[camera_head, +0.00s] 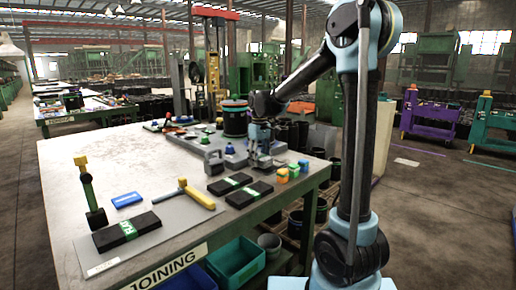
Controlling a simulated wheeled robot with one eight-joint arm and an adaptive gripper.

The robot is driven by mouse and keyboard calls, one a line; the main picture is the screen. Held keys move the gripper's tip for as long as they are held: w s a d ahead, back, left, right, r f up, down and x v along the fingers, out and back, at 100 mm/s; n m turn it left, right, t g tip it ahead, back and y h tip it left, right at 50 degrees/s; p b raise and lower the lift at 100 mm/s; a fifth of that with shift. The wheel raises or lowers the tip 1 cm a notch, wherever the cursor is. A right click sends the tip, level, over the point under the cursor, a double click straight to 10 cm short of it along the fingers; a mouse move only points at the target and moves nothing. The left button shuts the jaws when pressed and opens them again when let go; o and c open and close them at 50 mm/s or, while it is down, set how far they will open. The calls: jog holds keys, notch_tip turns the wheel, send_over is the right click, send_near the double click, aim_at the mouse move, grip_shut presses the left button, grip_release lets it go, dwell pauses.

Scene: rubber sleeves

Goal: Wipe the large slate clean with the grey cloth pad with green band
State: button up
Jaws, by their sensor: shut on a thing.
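My gripper (261,149) points down over the far right part of the workbench. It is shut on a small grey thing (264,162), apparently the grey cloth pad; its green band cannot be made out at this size. A flat grey slab (237,161), which may be the large slate, lies beside and partly behind my gripper. I cannot tell whether the held thing touches it, and any marks on it are too small to see.
The workbench (85,160) has free room at its left. A yellow-headed hammer (195,194), a blue block (127,199), an upright green-and-yellow tool (90,190), a grey clamp-like thing (213,162) and small coloured blocks (293,171) stand on it. A dark drum (235,119) stands at the back.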

aim_at(260, 156)
jog(key=shift+r, duration=2.8)
